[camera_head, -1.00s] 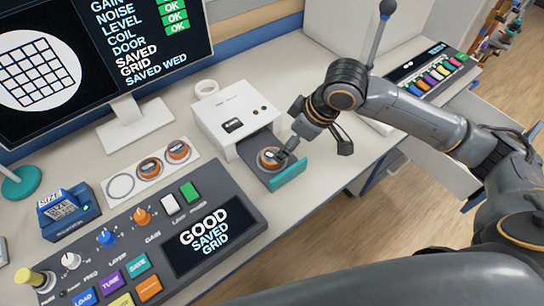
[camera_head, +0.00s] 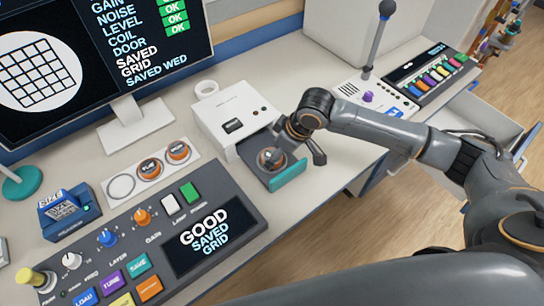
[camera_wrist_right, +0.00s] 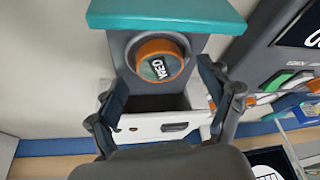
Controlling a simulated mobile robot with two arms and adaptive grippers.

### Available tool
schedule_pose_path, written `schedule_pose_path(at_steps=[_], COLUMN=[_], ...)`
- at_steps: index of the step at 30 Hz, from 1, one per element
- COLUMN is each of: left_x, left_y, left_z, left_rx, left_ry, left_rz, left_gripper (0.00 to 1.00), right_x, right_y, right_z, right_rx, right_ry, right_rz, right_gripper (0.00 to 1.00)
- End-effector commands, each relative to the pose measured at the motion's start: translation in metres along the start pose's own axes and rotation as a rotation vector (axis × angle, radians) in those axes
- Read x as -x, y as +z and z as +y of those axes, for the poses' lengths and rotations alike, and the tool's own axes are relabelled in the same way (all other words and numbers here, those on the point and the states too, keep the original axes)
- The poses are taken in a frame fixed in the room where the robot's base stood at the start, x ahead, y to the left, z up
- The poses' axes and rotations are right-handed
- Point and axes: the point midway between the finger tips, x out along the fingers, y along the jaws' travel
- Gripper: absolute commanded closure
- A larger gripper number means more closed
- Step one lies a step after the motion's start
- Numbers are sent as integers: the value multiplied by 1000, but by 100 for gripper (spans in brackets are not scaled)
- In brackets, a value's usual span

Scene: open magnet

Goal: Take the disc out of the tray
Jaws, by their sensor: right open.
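An orange-rimmed disc (camera_head: 270,158) lies in the pulled-out grey tray with a teal front (camera_head: 289,176). The tray sticks out of a white box (camera_head: 235,114). In the right wrist view the disc (camera_wrist_right: 160,66) shows a dark label reading WED, and the teal tray front (camera_wrist_right: 170,17) is at the top. My right gripper (camera_head: 296,152) is open at the tray. In its wrist view its fingers (camera_wrist_right: 160,72) stand on either side of the disc, with gaps visible; I cannot tell their exact height above it. My left gripper is not in view.
A white holder (camera_head: 135,178) left of the tray carries two orange discs and an empty ring outline. A control console (camera_head: 165,240) with a GOOD SAVED GRID screen stands in front. A monitor (camera_head: 130,125) is behind. The bench right of the tray is clear.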

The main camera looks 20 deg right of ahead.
Motion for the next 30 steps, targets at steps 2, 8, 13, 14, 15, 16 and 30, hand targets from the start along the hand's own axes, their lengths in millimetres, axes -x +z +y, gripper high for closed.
schedule_pose_path(at_steps=[2,8,13,14,15,16,30], left_x=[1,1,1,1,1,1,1], left_y=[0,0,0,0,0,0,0], left_z=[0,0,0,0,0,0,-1], left_rx=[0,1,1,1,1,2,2], left_ry=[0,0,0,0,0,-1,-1], left_rz=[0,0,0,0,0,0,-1], left_gripper=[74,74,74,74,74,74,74], right_x=[-12,-22,-22,-22,-22,-22,-21], right_y=[0,0,0,0,0,0,0], right_z=[0,0,0,0,0,0,0], right_rx=[0,2,1,1,1,1,1], right_ry=[-2,1,1,0,0,0,1], right_rz=[-1,0,0,0,0,0,1], right_gripper=[20,20,22,28,36,42,85])
